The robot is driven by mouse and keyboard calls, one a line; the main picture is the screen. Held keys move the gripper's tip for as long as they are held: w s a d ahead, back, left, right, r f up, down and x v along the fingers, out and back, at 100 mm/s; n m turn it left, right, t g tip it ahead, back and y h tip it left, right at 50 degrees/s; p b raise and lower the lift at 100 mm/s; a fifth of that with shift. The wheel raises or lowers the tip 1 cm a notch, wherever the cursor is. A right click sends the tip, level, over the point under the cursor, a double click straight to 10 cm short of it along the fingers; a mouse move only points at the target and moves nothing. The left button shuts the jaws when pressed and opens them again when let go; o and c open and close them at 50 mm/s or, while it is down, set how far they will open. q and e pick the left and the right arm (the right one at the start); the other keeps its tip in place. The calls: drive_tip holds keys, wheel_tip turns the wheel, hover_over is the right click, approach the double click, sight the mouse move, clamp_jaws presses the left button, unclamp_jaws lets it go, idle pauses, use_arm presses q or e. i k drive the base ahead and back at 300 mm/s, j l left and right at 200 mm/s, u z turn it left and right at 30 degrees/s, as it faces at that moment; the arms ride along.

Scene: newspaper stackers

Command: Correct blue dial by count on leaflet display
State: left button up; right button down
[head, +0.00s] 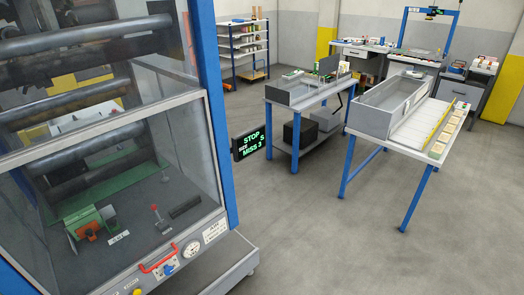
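A small blue part (167,269), which looks like the blue dial, sits on the lower front panel of the machine at the left of the head view. Its setting is too small to read. A dark display (249,145) with green letters hangs beside the machine's blue post. It reads "STOP" and "MISS 3", with an "S" at its right edge. I cannot tell whether it is the leaflet display. Neither of my grippers shows in the head view.
Beside the blue part are a red handle (158,258) and a round white gauge (192,248). Clear panels (112,175) enclose rollers and a green unit (90,222). Blue-legged tables (445,162) stand to the right. The grey floor (330,235) in front is clear.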

sight(169, 270)
drive_tip(key=l+u, duration=0.2)
drive_tip(key=u, duration=0.15)
drive_tip(key=l+u, duration=0.45)
drive_tip(key=u, duration=0.2)
drive_tip(key=i, duration=0.05)
